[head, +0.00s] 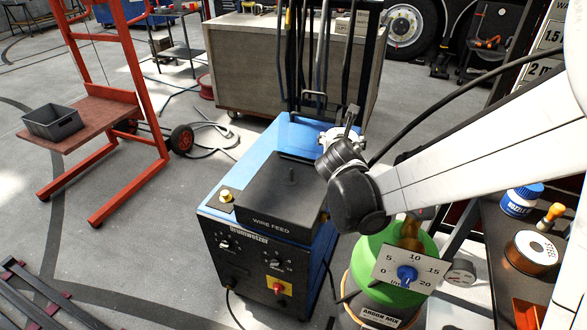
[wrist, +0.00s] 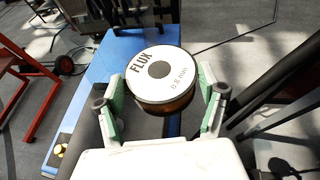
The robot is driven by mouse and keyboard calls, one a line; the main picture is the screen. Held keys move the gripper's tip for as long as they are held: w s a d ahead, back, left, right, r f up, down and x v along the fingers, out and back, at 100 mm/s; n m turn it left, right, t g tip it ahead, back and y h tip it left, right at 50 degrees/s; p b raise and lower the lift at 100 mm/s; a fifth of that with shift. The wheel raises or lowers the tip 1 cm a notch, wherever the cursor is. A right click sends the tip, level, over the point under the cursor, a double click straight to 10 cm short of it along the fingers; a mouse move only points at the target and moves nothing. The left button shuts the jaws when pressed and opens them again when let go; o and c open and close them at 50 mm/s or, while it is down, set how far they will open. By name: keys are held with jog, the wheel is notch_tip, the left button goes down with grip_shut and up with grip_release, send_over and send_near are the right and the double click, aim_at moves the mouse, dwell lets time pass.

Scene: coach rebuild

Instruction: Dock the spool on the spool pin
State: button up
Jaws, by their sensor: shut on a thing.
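My gripper (wrist: 160,80) is shut on the flux spool (wrist: 176,82), one green-padded finger on each side of its rim. The spool has a white face marked FLUX and 0.8 mm, a dark centre hole and copper-coloured wire below the face. In the head view, my wrist hangs above the right rear of the welder, and the spool is mostly or wholly hidden there. The pin is not visible in the wrist view.
The blue welder (head: 264,138) carries the feed box. A green gas cylinder (head: 390,250) with a dial plate stands to its right. A bench at right holds another spool marked STEEL (head: 533,252) and a blue-capped jar (head: 521,200). A red trolley (head: 104,92) stands left.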

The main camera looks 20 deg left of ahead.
aim_at(291, 171)
jog(key=s+a+f+n+y+b, duration=0.1)
jog(key=a+f+b, duration=0.2)
jog(key=a, duration=0.4)
jog(key=s+a+f+n+y+b, duration=0.1)
jog(key=s+a+f+y+b, duration=0.15)
jog(key=a, duration=0.45)
jog(key=shift+h, duration=0.45)
jog(key=shift+w+d+f+b, duration=0.15)
jog(key=shift+f+b, duration=0.5)
jog(key=shift+f, duration=0.4)
jog(key=shift+w+f+b, duration=0.2)
jog(key=shift+f+b, duration=0.4)
jog(key=shift+f, duration=0.4)
jog(key=shift+w+d+f+b, duration=0.15)
jog(key=shift+f+b, duration=0.5)
jog(key=shift+f, duration=0.4)
jog(key=shift+a, duration=0.1)
jog(key=shift+s, duration=0.15)
jog(key=shift+f+b, duration=0.6)
jog(key=shift+b, duration=0.05)
jog(key=o, duration=1.5)
jog(key=shift+g, duration=0.3)
jog(key=shift+o, duration=0.2)
